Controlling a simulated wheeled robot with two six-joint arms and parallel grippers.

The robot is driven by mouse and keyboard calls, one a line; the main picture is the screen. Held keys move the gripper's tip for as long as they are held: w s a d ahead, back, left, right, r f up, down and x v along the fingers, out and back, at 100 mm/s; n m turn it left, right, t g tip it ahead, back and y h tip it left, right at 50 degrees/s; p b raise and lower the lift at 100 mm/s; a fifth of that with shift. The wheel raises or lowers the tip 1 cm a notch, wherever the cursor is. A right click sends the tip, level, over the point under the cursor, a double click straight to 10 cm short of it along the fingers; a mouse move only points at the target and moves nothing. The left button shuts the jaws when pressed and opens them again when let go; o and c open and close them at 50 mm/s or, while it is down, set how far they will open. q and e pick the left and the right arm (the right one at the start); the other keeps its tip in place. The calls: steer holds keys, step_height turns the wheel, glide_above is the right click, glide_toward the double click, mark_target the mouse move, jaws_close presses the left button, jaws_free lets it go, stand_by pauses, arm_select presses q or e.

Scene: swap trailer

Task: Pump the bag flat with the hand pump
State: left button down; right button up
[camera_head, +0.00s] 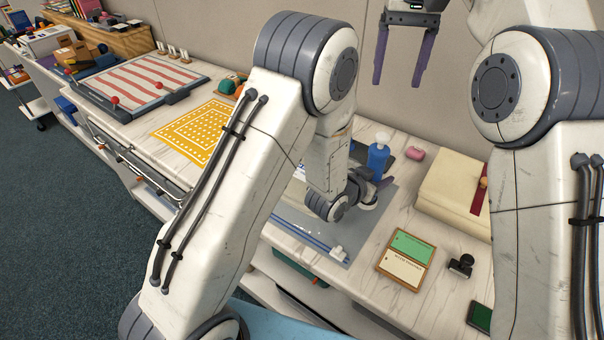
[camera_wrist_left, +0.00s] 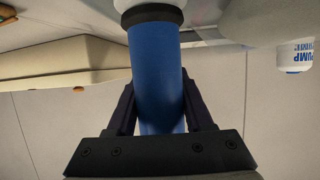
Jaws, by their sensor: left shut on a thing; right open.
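The hand pump (camera_head: 378,158) is a blue cylinder with a white top and stands upright behind my left wrist in the head view. My left gripper (camera_head: 374,182) is shut on it; its fingertips are mostly hidden there. In the left wrist view, the pump's blue barrel (camera_wrist_left: 157,75) lies between the dark fingers of my left gripper (camera_wrist_left: 160,100). The bag (camera_head: 352,244) lies on the counter, greyish and clear with a blue zip strip, partly covered by my left arm. My right gripper (camera_head: 398,84) is open and empty, high near the wall.
A cream folded stack (camera_head: 450,192) with a red strip stands right of the bag. A green and cream card tray (camera_head: 406,258), a black stamp-like object (camera_head: 461,265) and a pink soap-like piece (camera_head: 415,153) lie nearby. A yellow patterned mat (camera_head: 205,132) lies left.

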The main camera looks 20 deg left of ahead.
arm_select(q)
steer(key=shift+c, duration=1)
jaws_free()
steer(key=v, duration=0.5)
steer(key=shift+s+a+r, duration=0.1)
steer(key=shift+s+r, duration=0.15)
steer(key=shift+p+v, duration=2.4)
steer(key=shift+p, duration=3.2)
steer(key=shift+a+f, duration=0.1)
steer(key=shift+f, duration=0.05)
